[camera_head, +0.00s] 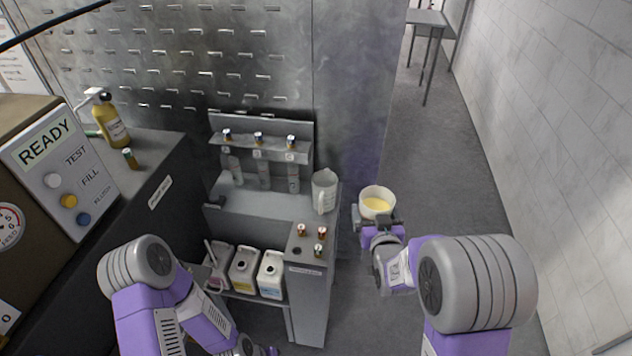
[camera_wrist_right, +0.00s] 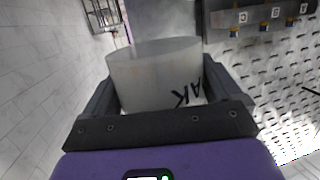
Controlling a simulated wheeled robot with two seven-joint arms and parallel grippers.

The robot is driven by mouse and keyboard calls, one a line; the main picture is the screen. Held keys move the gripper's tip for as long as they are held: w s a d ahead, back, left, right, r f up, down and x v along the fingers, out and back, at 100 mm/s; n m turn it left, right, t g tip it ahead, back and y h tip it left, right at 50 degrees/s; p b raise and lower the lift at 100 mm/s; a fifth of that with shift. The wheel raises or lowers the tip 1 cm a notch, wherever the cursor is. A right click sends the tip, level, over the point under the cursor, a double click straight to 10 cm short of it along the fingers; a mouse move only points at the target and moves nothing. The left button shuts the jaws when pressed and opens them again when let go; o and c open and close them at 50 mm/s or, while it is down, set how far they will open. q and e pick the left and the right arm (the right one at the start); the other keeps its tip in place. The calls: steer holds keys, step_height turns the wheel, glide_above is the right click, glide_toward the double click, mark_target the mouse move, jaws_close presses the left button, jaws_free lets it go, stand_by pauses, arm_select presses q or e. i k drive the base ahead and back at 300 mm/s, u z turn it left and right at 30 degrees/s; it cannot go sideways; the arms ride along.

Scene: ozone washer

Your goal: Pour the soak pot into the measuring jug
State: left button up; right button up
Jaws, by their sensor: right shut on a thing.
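The soak pot (camera_head: 377,199) is a white, round pot with pale yellow liquid in it. My right gripper (camera_head: 378,221) is shut on it and holds it upright in the air, right of the shelf unit. In the right wrist view the pot (camera_wrist_right: 150,80) sits between the two fingers, and the dark letters "AK" show on its side. The measuring jug (camera_head: 324,192) is a whitish, translucent jug with a handle. It stands upright at the right end of the shelf, left of the pot and apart from it.
The shelf unit (camera_head: 262,204) has bottles at its back and several small capped vials. White jugs (camera_head: 243,270) stand on its lower shelf. The washer's panel (camera_head: 60,172) and a brown bottle (camera_head: 110,122) are at left. Floor right of the pot is clear up to the tiled wall.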

mark_target(324, 183)
steer(key=u, duration=2.1)
steer(key=k, duration=0.85)
steer(key=z, duration=1.35)
steer(key=i, duration=1)
steer(key=z, duration=0.05)
